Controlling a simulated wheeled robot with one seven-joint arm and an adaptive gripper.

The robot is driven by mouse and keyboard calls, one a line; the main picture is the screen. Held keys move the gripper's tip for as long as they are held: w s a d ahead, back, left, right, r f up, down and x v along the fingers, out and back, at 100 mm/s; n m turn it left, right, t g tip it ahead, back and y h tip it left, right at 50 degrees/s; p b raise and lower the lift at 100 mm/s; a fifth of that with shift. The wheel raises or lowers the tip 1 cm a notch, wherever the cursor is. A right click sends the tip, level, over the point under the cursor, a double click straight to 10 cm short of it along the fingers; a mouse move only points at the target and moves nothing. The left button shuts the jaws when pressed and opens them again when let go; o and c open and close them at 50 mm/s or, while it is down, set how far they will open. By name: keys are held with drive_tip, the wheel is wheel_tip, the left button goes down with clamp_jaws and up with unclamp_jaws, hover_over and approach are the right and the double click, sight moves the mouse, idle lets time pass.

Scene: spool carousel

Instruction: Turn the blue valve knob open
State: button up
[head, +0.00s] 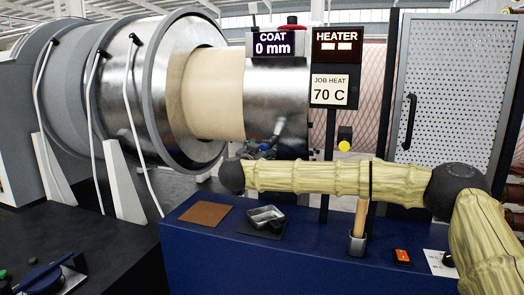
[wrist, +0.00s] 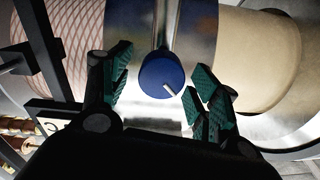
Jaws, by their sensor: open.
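The blue valve knob (wrist: 161,72) is round with a white pointer mark. It sits on a shiny metal surface in the middle of the wrist view. The mark slants down to the right. My gripper (wrist: 157,88) is open, with one green-padded finger left of the knob and the other right of it. Gaps show between the pads and the knob, and nothing is held. In the head view a small blue part (head: 265,147) shows below the metal cylinder, behind my arm; my gripper is mostly hidden there.
A black COAT display (head: 272,44) reads 0 mm. A HEATER panel (head: 337,42) and a JOB HEAT card (head: 330,90) reading 70 C stand right of it.

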drive_tip(key=shift+w, duration=0.15)
drive_tip(key=c, duration=1)
